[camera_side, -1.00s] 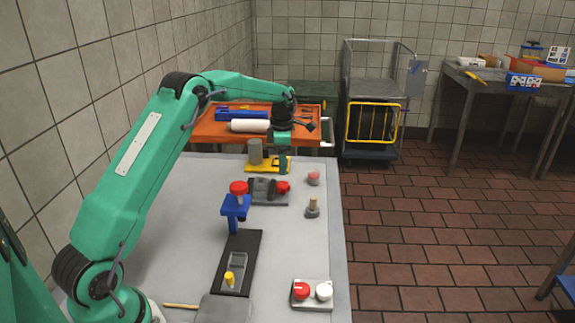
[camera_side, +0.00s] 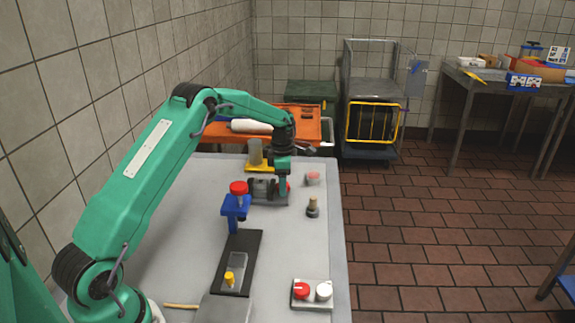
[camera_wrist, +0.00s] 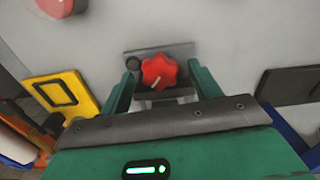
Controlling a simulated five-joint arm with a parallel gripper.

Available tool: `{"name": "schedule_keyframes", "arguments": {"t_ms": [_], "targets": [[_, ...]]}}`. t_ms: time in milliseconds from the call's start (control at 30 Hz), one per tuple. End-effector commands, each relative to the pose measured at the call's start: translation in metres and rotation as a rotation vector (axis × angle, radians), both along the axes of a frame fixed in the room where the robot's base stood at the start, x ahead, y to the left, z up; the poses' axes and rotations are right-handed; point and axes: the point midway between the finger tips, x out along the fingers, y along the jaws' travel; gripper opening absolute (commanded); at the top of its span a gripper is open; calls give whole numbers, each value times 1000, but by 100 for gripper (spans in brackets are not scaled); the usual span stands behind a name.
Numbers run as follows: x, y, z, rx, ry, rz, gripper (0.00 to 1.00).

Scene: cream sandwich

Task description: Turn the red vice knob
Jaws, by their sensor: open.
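The red vice knob (camera_wrist: 159,71) is a lobed red knob with a white mark, at the upper middle of the wrist view. It sits on the grey vice (camera_side: 264,189), which is fixed to a flat plate on the table. My gripper (camera_wrist: 160,80) is open, with one green finger on each side of the knob in the wrist view. I cannot tell whether the fingers touch it. In the side view my gripper (camera_side: 283,188) is low at the right end of the vice and hides most of the knob.
A blue stand with a red top (camera_side: 237,193) is close to the vice. A yellow base with a grey cylinder (camera_side: 256,153) stands behind it. A pale red-topped piece (camera_side: 313,177) and a small peg (camera_side: 312,207) stand to the right. The front right table has a red-and-white knob panel (camera_side: 311,293).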

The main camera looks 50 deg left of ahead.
Motion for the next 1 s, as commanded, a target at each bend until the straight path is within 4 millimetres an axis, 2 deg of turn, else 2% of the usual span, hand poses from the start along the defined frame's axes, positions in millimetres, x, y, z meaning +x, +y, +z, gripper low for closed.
{"name": "schedule_keyframes", "arguments": {"t_ms": [167, 300, 400, 767, 1000], "targets": [[0, 0, 0, 0, 0, 0, 61], [0, 0, 0, 0, 0, 0, 33], [0, 0, 0, 0, 0, 0, 18], [0, 0, 0, 0, 0, -46, 18], [0, 0, 0, 0, 0, -171, 18]]}}
